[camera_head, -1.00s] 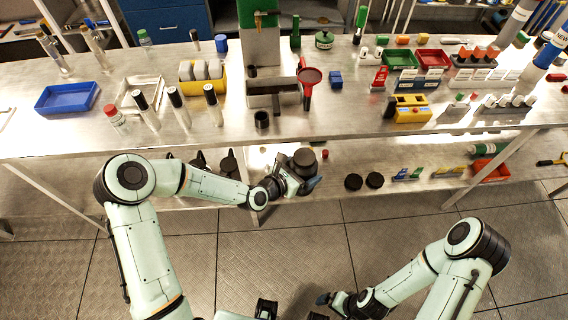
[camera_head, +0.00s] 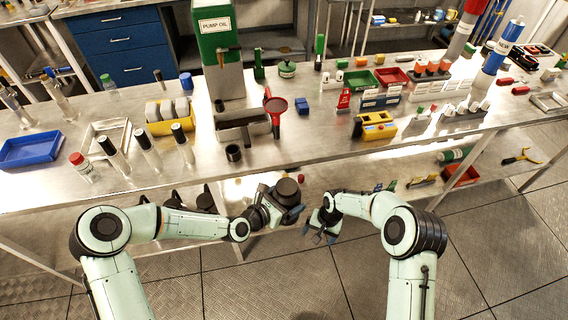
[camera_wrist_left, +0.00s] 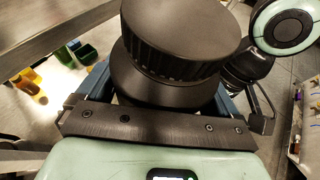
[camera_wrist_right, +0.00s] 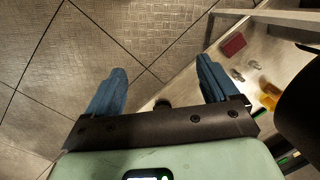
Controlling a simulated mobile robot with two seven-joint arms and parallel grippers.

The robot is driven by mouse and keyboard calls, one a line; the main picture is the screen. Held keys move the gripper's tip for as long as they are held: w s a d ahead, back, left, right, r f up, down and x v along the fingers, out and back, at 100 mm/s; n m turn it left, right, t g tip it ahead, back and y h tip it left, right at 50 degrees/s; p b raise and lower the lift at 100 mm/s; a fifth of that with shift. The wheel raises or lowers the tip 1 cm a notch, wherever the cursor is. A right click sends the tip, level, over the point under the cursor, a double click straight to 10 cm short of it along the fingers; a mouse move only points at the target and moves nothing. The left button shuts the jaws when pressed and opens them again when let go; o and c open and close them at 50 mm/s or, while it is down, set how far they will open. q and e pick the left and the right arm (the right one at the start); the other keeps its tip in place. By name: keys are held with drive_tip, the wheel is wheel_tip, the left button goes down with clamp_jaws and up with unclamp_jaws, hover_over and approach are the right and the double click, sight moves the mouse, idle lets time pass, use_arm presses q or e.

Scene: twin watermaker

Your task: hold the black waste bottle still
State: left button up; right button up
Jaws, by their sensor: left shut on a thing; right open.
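The black waste bottle (camera_head: 287,191) has a wide ribbed cap. In the head view it is at the front edge of the bench, over the lower shelf. My left gripper (camera_head: 284,212) is shut on it. In the left wrist view the bottle (camera_wrist_left: 180,45) fills the space between the blue fingers, and its lower part is hidden. My right gripper (camera_head: 322,236) is just right of the bottle, apart from it. In the right wrist view its blue fingers (camera_wrist_right: 162,92) are spread with nothing between them. A dark rounded shape, probably the bottle (camera_wrist_right: 302,105), shows at that view's right edge.
A green bottle (camera_head: 452,155) and a red bin (camera_head: 462,175) are on the lower shelf. The floor in front is clear.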

drive_tip(key=w+a+r+h, duration=0.1)
drive_tip(key=w+r, duration=0.5)
drive_tip(key=r, duration=0.1)
wheel_tip(320, 180, up, 25)
drive_tip(key=m, duration=0.3)
hover_over(283, 185)
drive_tip(key=shift+d+f+t+h, duration=0.15)
drive_tip(key=shift+d+t+h, duration=0.1)
drive_tip(key=shift+t+h, duration=0.15)
drive_tip(key=shift+s, duration=0.1)
wheel_tip(283, 185, down, 8)
drive_tip(key=shift+a+r, duration=0.1)
drive_tip(key=shift+r, duration=0.05)
drive_tip(key=c, duration=1.1)
